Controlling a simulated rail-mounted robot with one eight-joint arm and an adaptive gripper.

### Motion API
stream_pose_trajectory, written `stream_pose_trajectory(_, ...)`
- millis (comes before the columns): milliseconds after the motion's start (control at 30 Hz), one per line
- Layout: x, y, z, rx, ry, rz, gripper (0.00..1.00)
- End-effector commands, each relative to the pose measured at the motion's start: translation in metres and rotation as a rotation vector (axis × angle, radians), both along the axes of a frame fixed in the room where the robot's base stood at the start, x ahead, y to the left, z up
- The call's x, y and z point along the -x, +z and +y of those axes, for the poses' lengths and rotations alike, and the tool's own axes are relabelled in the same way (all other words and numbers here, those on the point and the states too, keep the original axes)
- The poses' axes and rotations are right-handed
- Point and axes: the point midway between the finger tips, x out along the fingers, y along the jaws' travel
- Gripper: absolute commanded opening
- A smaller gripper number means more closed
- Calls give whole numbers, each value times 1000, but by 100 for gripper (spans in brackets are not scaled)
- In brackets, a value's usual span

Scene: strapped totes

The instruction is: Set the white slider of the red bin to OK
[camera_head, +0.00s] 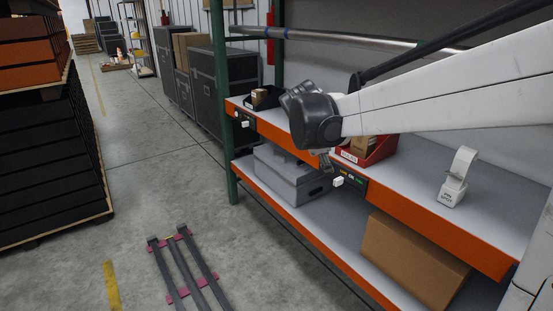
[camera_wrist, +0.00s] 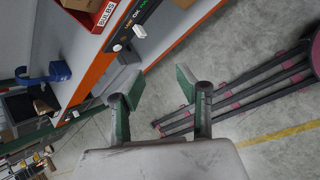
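The red bin (camera_head: 372,150) stands on the upper shelf, partly behind my arm; its corner and BULBS label also show in the wrist view (camera_wrist: 88,8). Below it, a dark strip (camera_head: 352,183) with coloured words is on the orange shelf edge. The white slider (camera_head: 338,182) sticks out of this strip; in the wrist view (camera_wrist: 139,31) it is beyond my fingertips, near the top. Its exact setting is hard to tell. My gripper (camera_wrist: 160,80) has its two fingers apart, with nothing between them. In the head view, my gripper (camera_head: 323,162) is just left of the slider, apart from it.
A black bin (camera_head: 262,98) with a small box stands farther left, with another white slider (camera_head: 245,124) below. A grey tote (camera_head: 292,178) and a carton (camera_head: 412,260) are on the lower shelf. The aisle floor is mostly clear.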

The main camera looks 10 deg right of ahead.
Motion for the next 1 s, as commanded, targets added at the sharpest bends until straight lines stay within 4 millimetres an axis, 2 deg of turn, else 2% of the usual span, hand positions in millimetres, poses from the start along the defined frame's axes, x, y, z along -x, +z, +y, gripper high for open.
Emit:
stream_pose_trajectory(33,-16,-13,-5,41,37,34,33)
stream_pose_trajectory(100,-35,-25,-11,104,95,87,33)
stream_pose_trajectory(400,-103,-83,-37,335,309,318,33)
stream_pose_trajectory(600,-124,-103,-46,410,381,408,33)
stream_pose_trajectory(833,-130,-115,-55,423,393,426,33)
stream_pose_trajectory(1000,-137,-134,-73,421,392,424,33)
